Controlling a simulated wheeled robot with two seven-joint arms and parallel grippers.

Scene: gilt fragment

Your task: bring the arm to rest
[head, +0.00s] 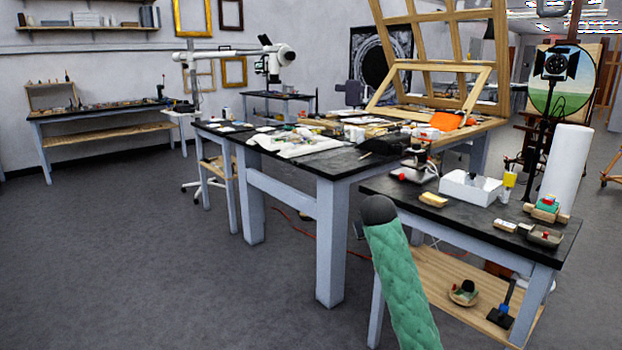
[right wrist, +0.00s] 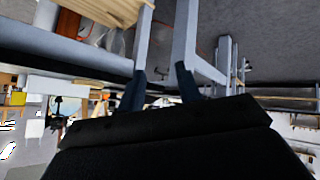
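My right gripper (right wrist: 160,78) shows in the right wrist view, its two dark fingers apart with nothing between them. Blue-grey table legs and the underside of furniture lie beyond it, in a picture that appears upside down. In the head view a green quilted sleeve with a dark rounded end, which looks like part of my right arm, rises at the lower middle in front of the side table. The right gripper itself is not visible in the head view. My left arm and gripper are in neither view.
A black-topped side table (head: 395,188) stands at the right, holding a white box (head: 470,189), a yellow block (head: 433,200) and a white roll (head: 566,168). Its lower wooden shelf (head: 440,285) holds a brush. A large cluttered worktable (head: 335,165) stands behind. The left floor (head: 140,260) is clear.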

